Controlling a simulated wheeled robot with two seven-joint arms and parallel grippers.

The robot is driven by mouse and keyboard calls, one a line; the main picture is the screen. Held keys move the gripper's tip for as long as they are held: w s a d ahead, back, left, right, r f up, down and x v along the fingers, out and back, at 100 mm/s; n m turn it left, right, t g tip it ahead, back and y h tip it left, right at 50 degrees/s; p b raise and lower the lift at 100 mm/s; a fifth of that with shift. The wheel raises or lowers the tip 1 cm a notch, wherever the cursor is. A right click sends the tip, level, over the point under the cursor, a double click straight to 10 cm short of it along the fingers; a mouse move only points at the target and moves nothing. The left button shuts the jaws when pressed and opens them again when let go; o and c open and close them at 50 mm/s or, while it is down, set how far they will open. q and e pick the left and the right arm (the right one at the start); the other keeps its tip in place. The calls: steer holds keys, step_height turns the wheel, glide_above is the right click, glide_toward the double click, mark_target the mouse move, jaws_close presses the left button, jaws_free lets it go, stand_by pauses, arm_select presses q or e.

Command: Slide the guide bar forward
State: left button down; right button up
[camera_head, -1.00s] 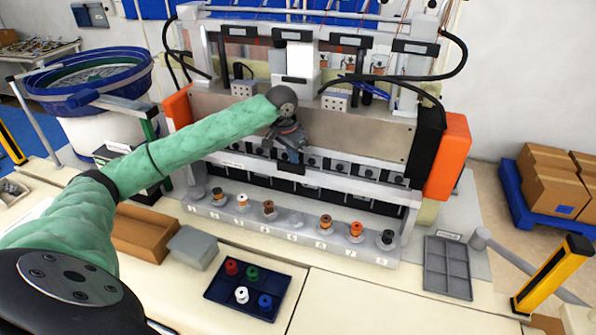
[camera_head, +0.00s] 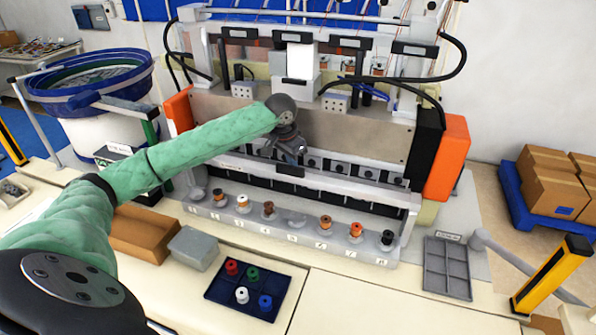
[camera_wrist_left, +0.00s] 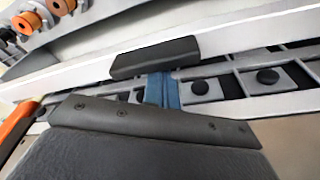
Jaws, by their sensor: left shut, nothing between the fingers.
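The guide bar (camera_head: 350,188) is a long white bar running across the front of the machine, with a black handle (camera_head: 290,171) near its middle. It also shows in the left wrist view (camera_wrist_left: 235,45), where the black handle (camera_wrist_left: 154,58) stands on it. My left gripper (camera_head: 291,157) is at the handle, on its machine side. Its shut blue fingertips (camera_wrist_left: 163,90) are right against or very close to the handle; contact is hard to tell. Nothing is between the fingers. My right gripper is not in view.
A row of spools (camera_head: 326,222) stands on the ledge in front of the bar. A dark blue tray (camera_head: 222,291) with several colored spools, a grey box (camera_head: 194,248) and a grey compartment tray (camera_head: 447,267) lie on the table. An orange end block (camera_head: 453,157) flanks the machine.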

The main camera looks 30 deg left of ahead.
arm_select(q)
steer(key=shift+s+d+f, duration=0.2)
steer(key=shift+s+f, duration=0.1)
steer(key=shift+s, duration=0.45)
steer(key=shift+s+d+f, duration=0.2)
steer(key=shift+s+f, duration=0.1)
steer(key=shift+s, duration=0.4)
steer(key=s, duration=0.2)
steer(key=s+d, duration=0.1)
steer(key=s, duration=0.2)
steer(key=shift+s+d, duration=0.15)
glide_toward(289, 169)
steer(key=shift+s+d+f, duration=0.6)
steer(key=shift+s+f, duration=0.1)
steer(key=shift+f, duration=0.65)
steer(key=shift+p+v, duration=0.35)
steer(key=shift+v, duration=0.5)
steer(key=shift+d, duration=0.1)
